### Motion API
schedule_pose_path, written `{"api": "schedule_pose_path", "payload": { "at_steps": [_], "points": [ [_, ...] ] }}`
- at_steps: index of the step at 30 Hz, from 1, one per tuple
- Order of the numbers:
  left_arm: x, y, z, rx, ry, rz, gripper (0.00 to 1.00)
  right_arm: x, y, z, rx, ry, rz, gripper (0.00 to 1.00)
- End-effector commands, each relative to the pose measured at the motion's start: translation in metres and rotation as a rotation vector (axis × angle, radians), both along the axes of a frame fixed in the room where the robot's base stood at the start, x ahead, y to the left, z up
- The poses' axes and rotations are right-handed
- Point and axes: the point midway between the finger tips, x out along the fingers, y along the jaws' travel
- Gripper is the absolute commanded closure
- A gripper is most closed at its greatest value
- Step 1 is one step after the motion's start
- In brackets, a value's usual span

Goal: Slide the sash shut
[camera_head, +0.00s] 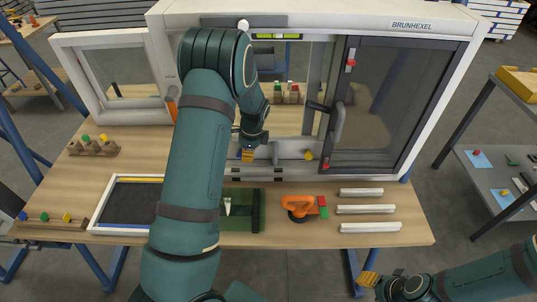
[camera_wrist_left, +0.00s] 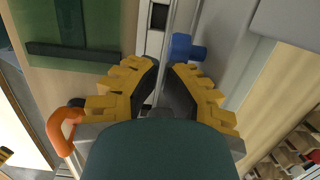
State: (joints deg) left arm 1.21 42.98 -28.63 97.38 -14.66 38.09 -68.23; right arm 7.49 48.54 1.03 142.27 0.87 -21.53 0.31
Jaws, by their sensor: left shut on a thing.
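The dark-framed sash (camera_head: 440,100) stands in the right part of the white window frame (camera_head: 310,15). It bears a grey handle (camera_head: 339,122) and red parts at its left edge. Left of it the opening is clear to see through. My left gripper (camera_head: 248,155) is low in the opening, at the bottom rail. In the left wrist view its yellow fingers (camera_wrist_left: 166,82) are shut from both sides of the rail; what they grip is mostly hidden. A blue knob (camera_wrist_left: 188,47) is beside the far finger. My right gripper (camera_head: 369,279) is low at the right, away from the frame.
On the bench lie a green tray (camera_head: 256,210), an orange lifter (camera_head: 297,207), white bars (camera_head: 368,209) and a dark framed panel (camera_head: 128,203). A smaller white side window (camera_head: 110,70) stands at the left. A yellow stop (camera_head: 309,155) is on the rail, right of my left gripper.

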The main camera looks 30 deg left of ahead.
Motion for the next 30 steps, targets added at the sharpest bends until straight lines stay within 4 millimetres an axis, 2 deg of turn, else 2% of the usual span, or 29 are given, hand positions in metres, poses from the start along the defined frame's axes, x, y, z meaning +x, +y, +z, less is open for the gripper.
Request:
{"api": "schedule_pose_path", "payload": {
  "at_steps": [3,10,30],
  "points": [
    [-0.016,0.021,-0.004,-0.004,0.006,0.004,1.00,0.000,0.000,-0.002,-0.001,0.000,0.000,0.53],
    [-0.031,0.045,-0.003,-0.004,0.007,0.000,1.00,0.000,0.000,-0.004,-0.001,0.001,-0.001,0.53],
    [-0.031,0.048,0.003,-0.003,0.002,-0.002,1.00,0.000,0.000,0.001,0.000,0.000,-0.001,0.53]
  ]
}}
